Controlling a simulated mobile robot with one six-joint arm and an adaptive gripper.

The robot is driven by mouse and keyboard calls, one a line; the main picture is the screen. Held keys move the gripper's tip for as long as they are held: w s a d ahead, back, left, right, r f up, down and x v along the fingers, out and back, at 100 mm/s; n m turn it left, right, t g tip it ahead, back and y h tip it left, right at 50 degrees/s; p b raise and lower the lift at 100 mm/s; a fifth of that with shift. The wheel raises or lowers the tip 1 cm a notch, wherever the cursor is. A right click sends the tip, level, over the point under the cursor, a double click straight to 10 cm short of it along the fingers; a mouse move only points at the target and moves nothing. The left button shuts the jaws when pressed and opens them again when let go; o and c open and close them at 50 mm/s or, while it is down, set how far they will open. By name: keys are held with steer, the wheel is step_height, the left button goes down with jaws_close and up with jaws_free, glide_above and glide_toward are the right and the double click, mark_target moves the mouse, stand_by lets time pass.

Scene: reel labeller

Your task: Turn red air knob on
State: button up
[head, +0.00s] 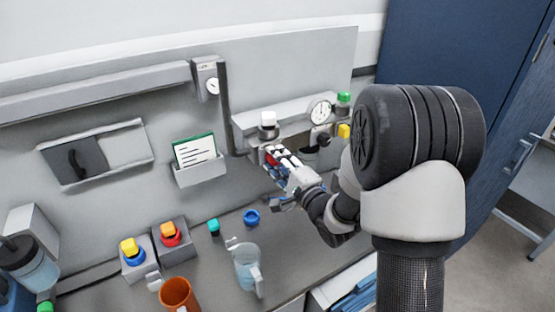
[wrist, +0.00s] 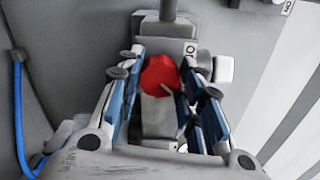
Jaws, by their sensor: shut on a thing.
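The red air knob (wrist: 160,74) sits between the two blue-padded fingers of my gripper (wrist: 161,90) in the wrist view. My gripper is closed on the knob. A grey block lies just below the knob in that view, and a grey fitting rises above it. In the head view, my gripper (head: 276,158) reaches to the grey back panel below a small shelf. Only a bit of red shows there between the fingers. Which way the knob is turned cannot be told.
Above my gripper are a white-topped knob (head: 268,119), a round gauge (head: 320,111) and a green button (head: 344,98). A blue hose (wrist: 18,110) runs at the wrist view's left.

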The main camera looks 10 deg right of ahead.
steer(key=shift+r, duration=0.15)
stand_by(0.4)
steer(key=o, duration=1.1)
steer(key=shift+c, duration=0.2)
steer(key=v, duration=0.7)
steer(key=shift+s, duration=0.15)
